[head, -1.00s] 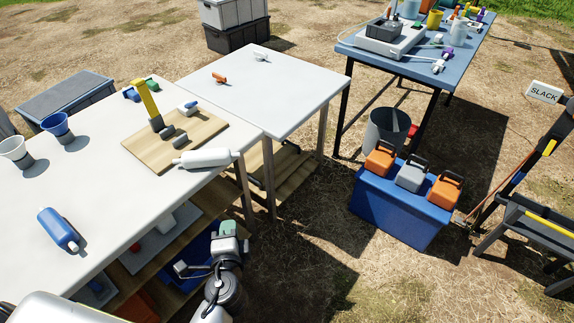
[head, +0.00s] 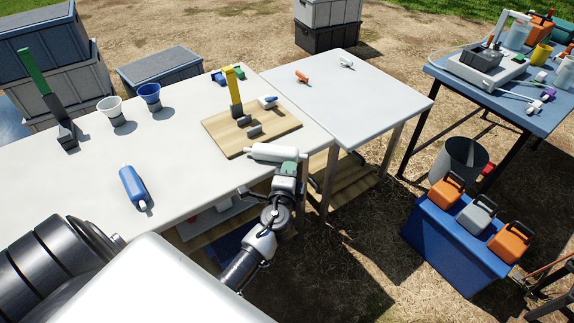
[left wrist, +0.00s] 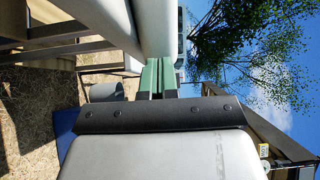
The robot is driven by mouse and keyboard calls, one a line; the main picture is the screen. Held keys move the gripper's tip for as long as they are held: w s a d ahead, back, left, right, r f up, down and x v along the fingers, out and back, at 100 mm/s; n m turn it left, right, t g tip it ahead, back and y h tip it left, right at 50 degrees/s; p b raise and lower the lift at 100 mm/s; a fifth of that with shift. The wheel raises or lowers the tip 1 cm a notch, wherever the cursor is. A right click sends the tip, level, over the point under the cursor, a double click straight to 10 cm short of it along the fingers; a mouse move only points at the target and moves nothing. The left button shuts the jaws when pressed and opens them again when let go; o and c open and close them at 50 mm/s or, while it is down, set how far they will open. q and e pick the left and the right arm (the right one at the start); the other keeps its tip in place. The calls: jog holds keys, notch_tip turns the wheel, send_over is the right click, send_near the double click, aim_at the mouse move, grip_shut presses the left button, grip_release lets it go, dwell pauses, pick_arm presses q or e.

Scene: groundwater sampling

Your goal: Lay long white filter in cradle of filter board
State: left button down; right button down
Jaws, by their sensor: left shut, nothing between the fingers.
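The long white filter (head: 276,152) lies on the white table along the near edge of the filter board (head: 225,142). The wooden board carries small dark grey cradle blocks (head: 248,126) with nothing lying in them, and a yellow upright (head: 234,88) with a dark base. My left gripper (head: 289,168) is at the table's front edge, close to the filter's right half on the near side. Its green fingers (left wrist: 158,78) are shut and empty. In the left wrist view, pale rounded shapes sit just beyond the fingers. Whether the fingers touch the filter is unclear. My right gripper is not in view.
A small blue-capped piece (head: 267,101) lies on the board. A mostly clear second table (head: 350,95) adjoins at right.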

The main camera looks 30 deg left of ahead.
aim_at(280, 160)
pick_arm(q)
jog(key=shift+w+a, duration=0.15)
jog(key=shift+a, duration=0.3)
jog(key=a, duration=0.1)
jog(key=w+a, duration=0.1)
jog(key=a, duration=0.1)
jog(key=shift+w+a+b, duration=0.2)
jog(key=shift+b, duration=0.1)
jog(key=shift+d+f, duration=0.1)
jog(key=shift+d, duration=0.05)
